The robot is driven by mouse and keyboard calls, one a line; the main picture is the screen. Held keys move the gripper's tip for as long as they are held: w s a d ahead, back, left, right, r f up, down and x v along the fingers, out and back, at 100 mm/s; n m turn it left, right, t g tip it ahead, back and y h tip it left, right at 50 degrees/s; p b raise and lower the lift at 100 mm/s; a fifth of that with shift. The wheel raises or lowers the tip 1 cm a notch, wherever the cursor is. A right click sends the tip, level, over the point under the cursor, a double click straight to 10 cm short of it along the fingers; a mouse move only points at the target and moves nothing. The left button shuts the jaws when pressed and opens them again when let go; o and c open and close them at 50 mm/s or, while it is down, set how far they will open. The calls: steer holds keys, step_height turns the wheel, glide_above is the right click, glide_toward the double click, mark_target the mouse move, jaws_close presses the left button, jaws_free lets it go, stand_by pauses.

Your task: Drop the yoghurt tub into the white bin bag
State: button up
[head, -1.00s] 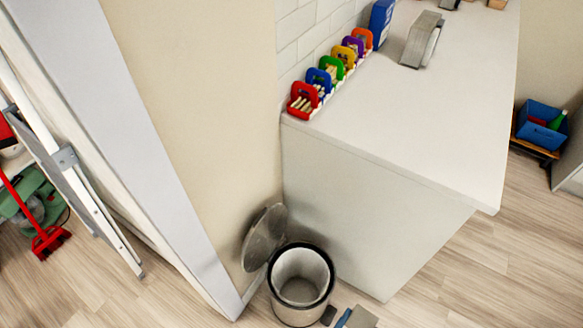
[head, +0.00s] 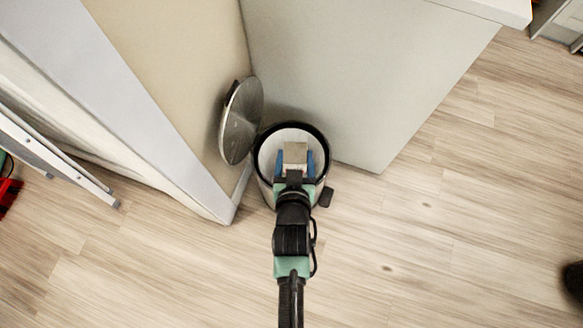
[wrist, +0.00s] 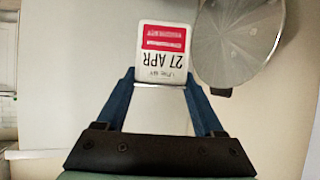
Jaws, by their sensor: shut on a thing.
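The yoghurt tub (head: 296,152) is pale and boxy in the head view. In the wrist view its white end (wrist: 162,62) shows a red band and the print "27 APR". My gripper (head: 296,162) is shut on it, a blue finger on either side. In the head view the tub overlaps the opening of the round bin (head: 265,189). Its exact height over the rim is hard to tell. The white bin bag (head: 267,156) lines the inside of the bin. My gripper and the tub hide much of the bag's inside.
The bin's round metal lid (head: 243,122) stands open against the beige wall; it also shows in the wrist view (wrist: 240,40). The bin's pedal (head: 326,197) sticks out at right. A white counter (head: 330,80) stands behind. The wood floor at right (head: 440,240) is clear.

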steer(key=w+f+b, duration=0.5)
steer(key=f+b, duration=0.7)
steer(key=b, duration=0.1)
steer(key=w+f+b, duration=0.4)
steer(key=f+b, duration=0.8)
steer(key=b, duration=0.2)
steer(key=shift+w+f+m, duration=0.15)
steer(key=shift+w+m, duration=0.15)
steer(key=shift+w, duration=0.05)
steer(key=o, duration=1.4)
steer(key=shift+o, duration=0.2)
steer(key=shift+s, duration=0.15)
steer(key=p+v, duration=0.6)
steer(key=v, duration=0.6)
steer(key=shift+s+a+p, duration=0.25)
steer(key=shift+s+p, duration=0.05)
steer(key=shift+p, duration=0.05)
